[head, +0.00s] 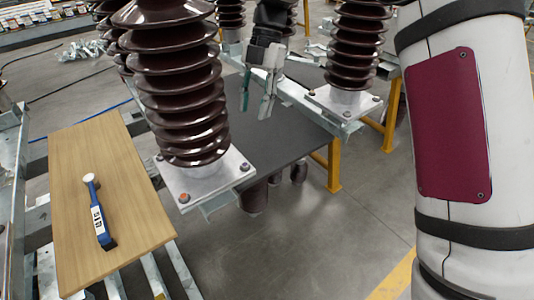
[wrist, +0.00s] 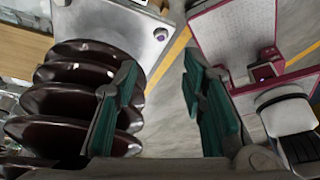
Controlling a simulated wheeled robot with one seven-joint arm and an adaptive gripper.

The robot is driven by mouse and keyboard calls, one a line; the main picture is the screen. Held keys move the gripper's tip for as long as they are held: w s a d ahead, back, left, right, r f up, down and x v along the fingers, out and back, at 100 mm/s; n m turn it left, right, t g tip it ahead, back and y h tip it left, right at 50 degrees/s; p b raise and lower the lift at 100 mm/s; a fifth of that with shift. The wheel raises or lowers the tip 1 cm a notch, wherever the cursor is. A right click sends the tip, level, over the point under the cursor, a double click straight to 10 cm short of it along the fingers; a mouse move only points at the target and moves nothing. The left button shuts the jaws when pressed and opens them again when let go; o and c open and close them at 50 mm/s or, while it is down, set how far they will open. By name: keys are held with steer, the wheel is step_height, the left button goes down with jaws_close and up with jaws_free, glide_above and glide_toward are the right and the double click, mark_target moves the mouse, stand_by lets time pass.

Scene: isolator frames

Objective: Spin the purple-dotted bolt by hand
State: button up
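A bolt (head: 245,166) sits at the right corner of the near insulator's metal base plate (head: 205,183). A bolt with a small dark, perhaps purple, mark (wrist: 160,34) shows on a plate corner in the wrist view. I cannot be sure of the dot colour. Another bolt (head: 184,198) at the plate's front corner looks orange-brown. My gripper (head: 257,98) hangs behind and right of the near insulator, apart from the bolts. In the wrist view its green-padded fingers (wrist: 163,85) are spread with nothing between them.
The near ribbed brown insulator (head: 180,90) stands close to my gripper's left finger in the wrist view. A second insulator (head: 355,45) stands back right. A wooden board (head: 105,165) at left carries a blue-and-white tool (head: 97,212). The floor at front right is clear.

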mark_target(246, 164)
steer(key=x, duration=1.3)
steer(key=shift+s+f, duration=0.15)
steer(key=shift+f, duration=0.15)
steer(key=shift+d, duration=0.1)
jaws_close()
